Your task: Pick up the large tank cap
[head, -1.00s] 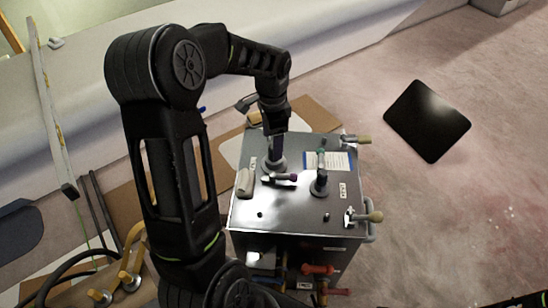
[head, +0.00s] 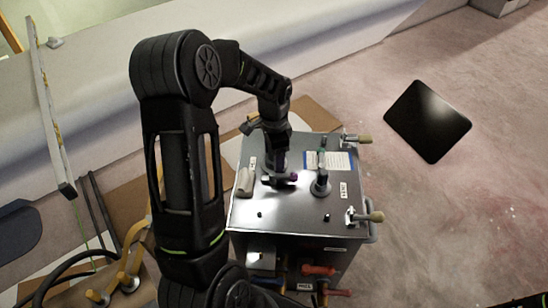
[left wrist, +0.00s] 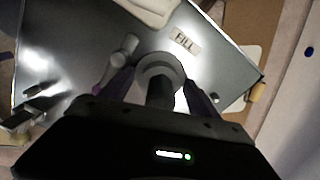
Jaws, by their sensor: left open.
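The large tank cap (left wrist: 163,68) is a round grey collar with a dark post, beside the FILL label (left wrist: 186,42) in the left wrist view. In the head view the cap (head: 268,163) is largely hidden by my left gripper (head: 277,160), which points down over it on the metal tank top (head: 290,212). My left gripper (left wrist: 160,90) is open, with one purplish finger on each side of the cap's post. I cannot tell whether the fingers touch it.
A smaller capped fitting (head: 321,182) stands right of the large cap. A black panel (head: 428,121) lies on the floor.

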